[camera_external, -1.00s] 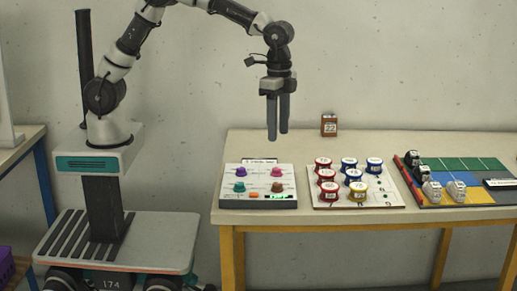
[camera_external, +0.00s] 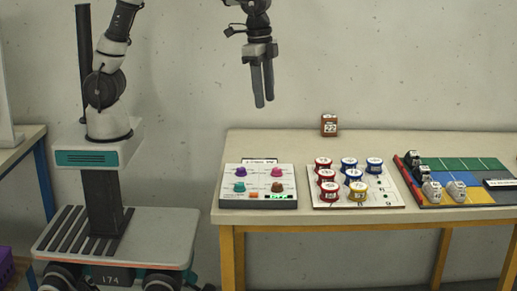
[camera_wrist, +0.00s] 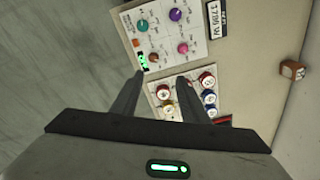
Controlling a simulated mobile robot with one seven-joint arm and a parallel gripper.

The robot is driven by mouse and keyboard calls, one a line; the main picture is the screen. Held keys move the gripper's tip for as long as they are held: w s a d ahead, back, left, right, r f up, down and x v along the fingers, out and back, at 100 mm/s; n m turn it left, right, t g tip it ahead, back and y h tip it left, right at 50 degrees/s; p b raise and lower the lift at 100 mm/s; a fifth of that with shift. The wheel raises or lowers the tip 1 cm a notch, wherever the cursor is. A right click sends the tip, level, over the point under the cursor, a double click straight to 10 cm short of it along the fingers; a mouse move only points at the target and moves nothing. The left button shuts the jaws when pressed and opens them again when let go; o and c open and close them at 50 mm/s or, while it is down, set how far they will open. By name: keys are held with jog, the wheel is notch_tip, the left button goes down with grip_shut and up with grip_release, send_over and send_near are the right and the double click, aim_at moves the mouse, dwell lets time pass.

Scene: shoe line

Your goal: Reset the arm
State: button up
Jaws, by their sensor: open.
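My gripper (camera_external: 264,104) hangs in the air, high above the left end of the table, with its fingers pointing down and slightly tilted. It is open and holds nothing. In the wrist view the two dark fingers of my gripper (camera_wrist: 163,92) stand apart at the lower middle, with the table far below them. My arm rises from its base at the left and bends out of the top of the external view.
The wooden table (camera_external: 290,143) bears a white panel with coloured knobs (camera_external: 258,198), a white board with several red, blue and yellow round tins (camera_external: 327,201), and a coloured mat with shoes (camera_external: 470,166). A brown numbered block (camera_external: 329,125) stands at the back. The air around my gripper is clear.

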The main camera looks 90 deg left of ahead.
jog(key=s+a+r+n+t+p, duration=0.25)
jog(key=s+a+r, duration=0.25)
jog(key=s+r, duration=0.55)
jog(key=s+a+r+n+t+p, duration=0.1)
jog(key=s+a+n+t+p, duration=0.1)
jog(key=s, duration=1)
jog(key=shift+s+a+r+n+p, duration=0.35)
jog(key=shift+a+p, duration=0.25)
jog(key=shift+p, duration=0.6)
notch_tip(320, 180, down, 11)
jog(key=b, duration=1.1)
jog(key=shift+w+r, duration=0.1)
jog(key=shift+w, duration=0.05)
